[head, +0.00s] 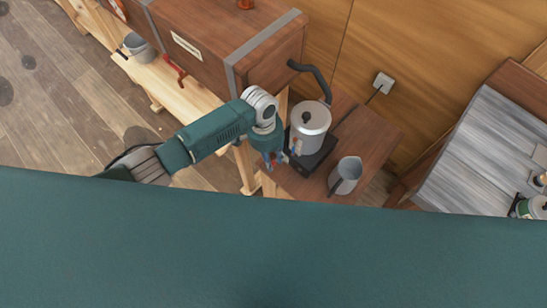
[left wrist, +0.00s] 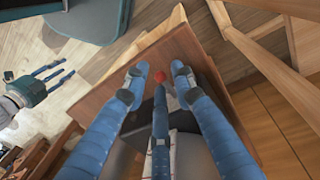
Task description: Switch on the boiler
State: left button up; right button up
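The boiler (head: 309,122) is a pale metal pot with a black lid knob and a black curved handle. It stands upright on a black base (head: 312,160) on a small brown wooden table. My left gripper (head: 281,159) is at the left front side of the boiler, close to the base; I cannot tell if it touches. In the left wrist view the left gripper's blue fingers (left wrist: 158,75) are spread apart with nothing between them. A small red part (left wrist: 160,77) shows by the middle finger's tip. My right gripper (left wrist: 62,79) has its fingers apart, away from the table.
A wall socket (head: 383,82) with a cord is behind. A large brown chest (head: 212,45) is at the back left, and a grey-topped surface (head: 480,150) at the right.

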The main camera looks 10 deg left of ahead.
pick_arm(q)
jog(key=shift+w, duration=0.1)
jog(key=shift+w+r, duration=0.1)
jog(key=shift+r, duration=0.5)
notch_tip(320, 180, up, 11)
jog(key=a, duration=0.1)
jog(key=shift+w+a, duration=0.3)
jog(key=shift+w, duration=0.1)
jog(key=shift+f, duration=0.15)
